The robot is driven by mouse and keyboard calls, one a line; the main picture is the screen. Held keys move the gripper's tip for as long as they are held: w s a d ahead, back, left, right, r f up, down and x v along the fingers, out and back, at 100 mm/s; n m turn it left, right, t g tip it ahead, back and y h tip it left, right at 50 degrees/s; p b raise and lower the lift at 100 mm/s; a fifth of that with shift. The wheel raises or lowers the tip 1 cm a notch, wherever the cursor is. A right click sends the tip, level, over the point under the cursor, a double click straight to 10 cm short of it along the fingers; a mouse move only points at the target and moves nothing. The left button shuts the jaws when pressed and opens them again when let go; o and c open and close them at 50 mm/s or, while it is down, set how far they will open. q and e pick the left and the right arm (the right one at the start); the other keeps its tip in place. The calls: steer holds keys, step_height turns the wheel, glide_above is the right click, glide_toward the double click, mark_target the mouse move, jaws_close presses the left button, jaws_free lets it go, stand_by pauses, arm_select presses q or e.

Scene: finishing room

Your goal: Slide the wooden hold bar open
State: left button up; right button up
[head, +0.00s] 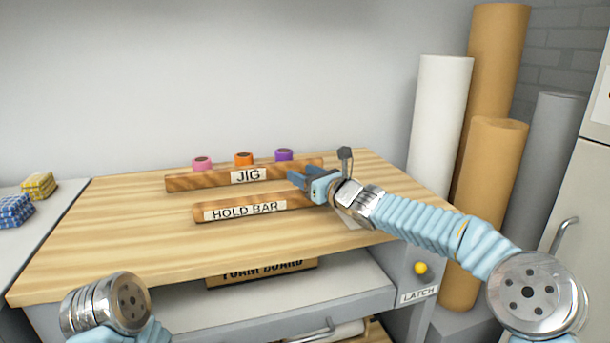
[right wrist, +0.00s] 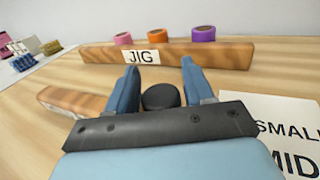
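The wooden hold bar (head: 253,209) lies across the bench top in front of the jig bar (head: 215,178), with a HOLD BAR label on its front. Its right end is hidden behind my right gripper (head: 303,181). In the right wrist view, the hold bar (right wrist: 75,98) shows at left, partly covered by my finger. My right gripper (right wrist: 160,72) has its two blue fingers apart. A round black knob (right wrist: 161,97) sits between them, with narrow gaps visible at each side. Whether the knob belongs to the bar is hidden. My left gripper is out of view.
Orange (head: 243,159), pink and purple tape rolls stand behind the jig. A printed card (right wrist: 270,125) lies right of the gripper. A yellow button (head: 421,268) above a LATCH label is on the bench front. Tall rolls (head: 440,120) stand at right. The bench's left part is clear.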

steer(key=shift+r, duration=0.1)
jaws_close()
steer(key=shift+s+d+b, duration=0.1)
steer(key=shift+s+b, duration=0.15)
steer(key=shift+b, duration=0.2)
steer(key=s+b, duration=0.2)
steer(key=s+d+b, duration=0.1)
steer(key=s+b, duration=0.1)
steer(key=s+d+b, duration=0.1)
steer(key=s+b, duration=0.2)
steer(key=shift+d+f, duration=0.1)
steer(key=shift+f, duration=0.3)
steer(key=s, duration=0.2)
steer(key=s+d+b, duration=0.1)
steer(key=s, duration=0.1)
steer(key=s+d+b, duration=0.1)
steer(key=s, duration=0.1)
steer(key=shift+s+r, duration=0.25)
steer(key=shift+r, duration=0.15)
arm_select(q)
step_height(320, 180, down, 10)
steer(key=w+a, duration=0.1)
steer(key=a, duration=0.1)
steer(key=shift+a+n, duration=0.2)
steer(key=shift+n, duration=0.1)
arm_select(e)
steer(key=shift+o, duration=1.1)
jaws_free()
steer(key=shift+s+d+r, duration=0.1)
steer(key=shift+s, duration=0.1)
